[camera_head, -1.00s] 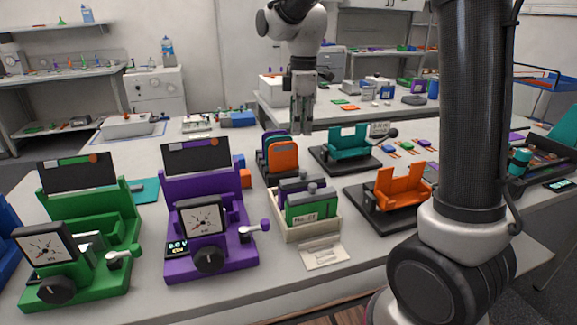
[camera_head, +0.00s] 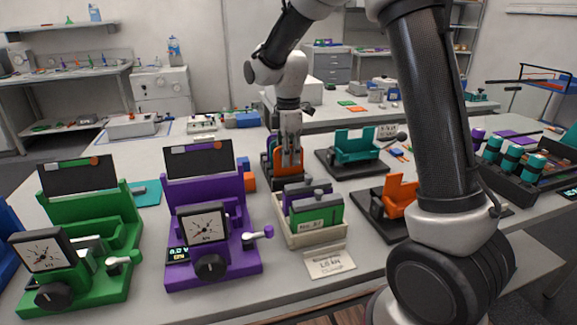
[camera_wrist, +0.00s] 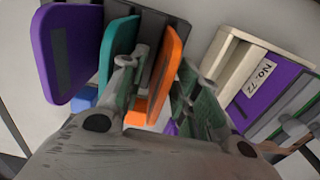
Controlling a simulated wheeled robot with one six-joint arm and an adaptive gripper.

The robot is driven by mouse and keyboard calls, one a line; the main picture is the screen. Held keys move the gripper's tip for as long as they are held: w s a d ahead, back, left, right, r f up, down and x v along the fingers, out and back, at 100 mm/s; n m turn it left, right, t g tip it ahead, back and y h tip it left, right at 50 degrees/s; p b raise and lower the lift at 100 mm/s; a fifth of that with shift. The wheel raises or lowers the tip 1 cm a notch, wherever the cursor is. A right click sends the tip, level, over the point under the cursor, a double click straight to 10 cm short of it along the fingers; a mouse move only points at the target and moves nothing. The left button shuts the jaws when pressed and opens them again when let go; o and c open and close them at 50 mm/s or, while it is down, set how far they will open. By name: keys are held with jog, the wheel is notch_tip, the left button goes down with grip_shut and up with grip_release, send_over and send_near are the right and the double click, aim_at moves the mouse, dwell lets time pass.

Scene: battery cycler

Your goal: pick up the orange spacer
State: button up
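The orange spacer (camera_head: 291,163) is an upright rounded slab at the near end of a dark rack that also holds a teal slab (camera_wrist: 119,44) and a purple slab (camera_wrist: 62,60). It also shows in the wrist view (camera_wrist: 165,75). My gripper (camera_head: 288,160) points down over the rack and partly covers the spacer in the head view. In the wrist view my gripper (camera_wrist: 158,82) is open. One finger is on the teal side of the orange spacer and the other on its right side. A gap shows on the left; contact on the right is unclear.
A cream bin (camera_head: 311,236) with purple and green cartridges stands close in front of the rack. Purple (camera_head: 211,223) and green (camera_head: 87,221) press stations are left. Teal (camera_head: 357,151) and orange (camera_head: 399,194) cradles are right. Small orange (camera_head: 250,182) and blue blocks lie beside the rack.

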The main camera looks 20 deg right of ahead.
grip_shut()
jog(key=shift+r, duration=0.1)
